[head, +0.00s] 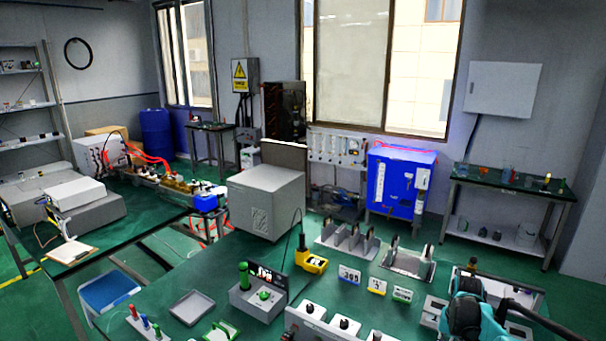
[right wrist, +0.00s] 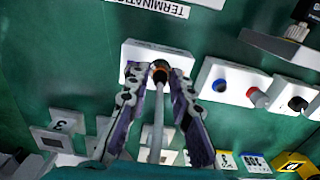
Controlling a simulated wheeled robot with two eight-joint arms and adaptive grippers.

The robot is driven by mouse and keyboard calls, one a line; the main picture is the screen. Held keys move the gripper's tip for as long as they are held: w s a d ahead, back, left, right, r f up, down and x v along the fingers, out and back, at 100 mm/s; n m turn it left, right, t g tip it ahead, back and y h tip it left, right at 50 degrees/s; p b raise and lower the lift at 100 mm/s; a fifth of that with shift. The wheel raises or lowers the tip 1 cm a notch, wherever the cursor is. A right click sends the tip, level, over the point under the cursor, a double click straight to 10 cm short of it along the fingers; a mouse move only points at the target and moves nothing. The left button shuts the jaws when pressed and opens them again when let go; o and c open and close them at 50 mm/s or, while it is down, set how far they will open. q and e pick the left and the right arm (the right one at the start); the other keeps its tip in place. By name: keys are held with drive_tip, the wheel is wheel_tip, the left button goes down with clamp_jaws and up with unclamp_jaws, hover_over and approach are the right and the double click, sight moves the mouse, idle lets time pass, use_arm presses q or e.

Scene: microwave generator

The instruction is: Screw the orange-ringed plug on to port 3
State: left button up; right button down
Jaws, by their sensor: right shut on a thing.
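The orange-ringed plug (right wrist: 159,68) shows in the right wrist view as a dark head with an orange rim and a pale cable or stem running down the picture. My right gripper (right wrist: 157,77) has its two fingers shut on it. The plug's head lies against or just in front of a white block (right wrist: 178,58); I cannot tell whether it is seated there. In the head view only my teal right arm shows at the lower right, and the plug cannot be made out. My left gripper is not in view.
A white block with blue, red and black round parts (right wrist: 240,87) stands right of the gripper. A sign reading TERMINATION (right wrist: 160,7) is above. The head view shows a metal rack (head: 347,238), number cards (head: 376,286) and a yellow meter (head: 312,261) on the green bench.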

drive_tip(key=shift+s+d+f+b, duration=0.1)
drive_tip(key=shift+s+d, duration=0.15)
drive_tip(key=shift+s, duration=0.55)
drive_tip(key=shift+s+d+f+b, duration=0.1)
drive_tip(key=shift+s+d+b, duration=0.1)
drive_tip(key=shift+s, duration=0.55)
drive_tip(key=shift+s+d+b, duration=0.1)
drive_tip(key=shift+s+d, duration=0.15)
drive_tip(key=shift+s, duration=0.55)
drive_tip(key=shift+s, duration=0.1)
drive_tip(key=s, duration=0.1)
drive_tip(key=s+d, duration=0.1)
drive_tip(key=s, duration=0.2)
drive_tip(key=shift+s+d+f+b, duration=0.15)
drive_tip(key=shift+s+f+b, duration=0.1)
drive_tip(key=shift+b, duration=0.05)
drive_tip(key=shift+s, duration=0.1)
drive_tip(key=shift+s+d+f+b, duration=0.1)
drive_tip(key=shift+s+d, duration=0.15)
drive_tip(key=shift+s, duration=0.5)
drive_tip(key=shift+s+d+f+b, duration=0.1)
drive_tip(key=shift+s+d, duration=0.1)
drive_tip(key=shift+s, duration=0.6)
drive_tip(key=shift+s+d+b, duration=0.1)
drive_tip(key=shift+s+d, duration=0.15)
drive_tip(key=shift+s, duration=0.5)
drive_tip(key=s, duration=0.2)
drive_tip(key=s+d, duration=0.1)
drive_tip(key=shift+s+f, duration=0.15)
drive_tip(key=shift+s, duration=0.2)
